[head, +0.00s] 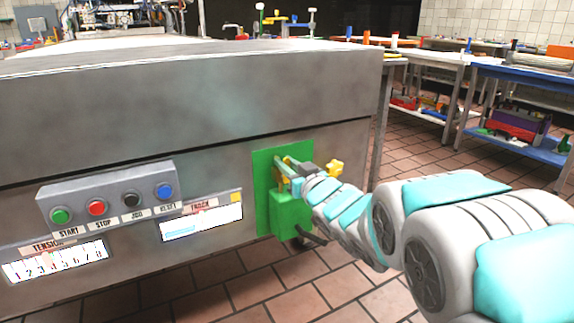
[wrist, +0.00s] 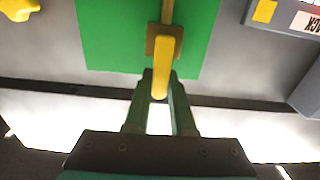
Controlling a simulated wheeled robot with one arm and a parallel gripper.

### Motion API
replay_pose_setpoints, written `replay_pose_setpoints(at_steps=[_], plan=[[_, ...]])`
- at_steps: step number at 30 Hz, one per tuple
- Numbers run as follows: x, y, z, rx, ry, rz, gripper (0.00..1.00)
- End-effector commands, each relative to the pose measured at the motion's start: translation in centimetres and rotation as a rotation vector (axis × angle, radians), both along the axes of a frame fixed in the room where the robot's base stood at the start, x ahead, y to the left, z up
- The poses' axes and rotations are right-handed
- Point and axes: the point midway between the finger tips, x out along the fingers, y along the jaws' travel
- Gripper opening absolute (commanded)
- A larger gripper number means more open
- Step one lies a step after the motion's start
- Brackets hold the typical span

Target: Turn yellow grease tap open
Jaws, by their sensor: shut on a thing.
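The yellow grease tap is a lever (wrist: 161,72) on a brass block (wrist: 152,45), in front of a green panel (wrist: 110,35). In the wrist view the lever runs down the picture from the block. My gripper (wrist: 160,84) is shut on the lever, with one green finger on each side of it. In the head view my gripper (head: 288,172) is at the green panel (head: 264,200) on the machine's front. There the tap is mostly hidden by the fingers and wrist.
A yellow knob (head: 335,168) sits right of the panel. Left are a label plate (head: 201,222) and a button box (head: 107,196) with coloured buttons. A black handle (head: 312,235) sticks out below. Tables (head: 520,72) stand to the right, beyond open tiled floor.

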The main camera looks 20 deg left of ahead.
Motion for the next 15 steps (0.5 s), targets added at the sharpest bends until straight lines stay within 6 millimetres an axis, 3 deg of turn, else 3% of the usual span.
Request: replay_pose_setpoints(at_steps=[7, 8, 15], plan=[[-0.02, 0.02, -0.06, -0.001, 0.0, 0.001, 0.0], [-0.03, 0.03, -0.05, -0.001, 0.0, 0.001, 0.26], [-0.02, 0.03, -0.03, -0.001, 0.001, 0.001, 0.53]])
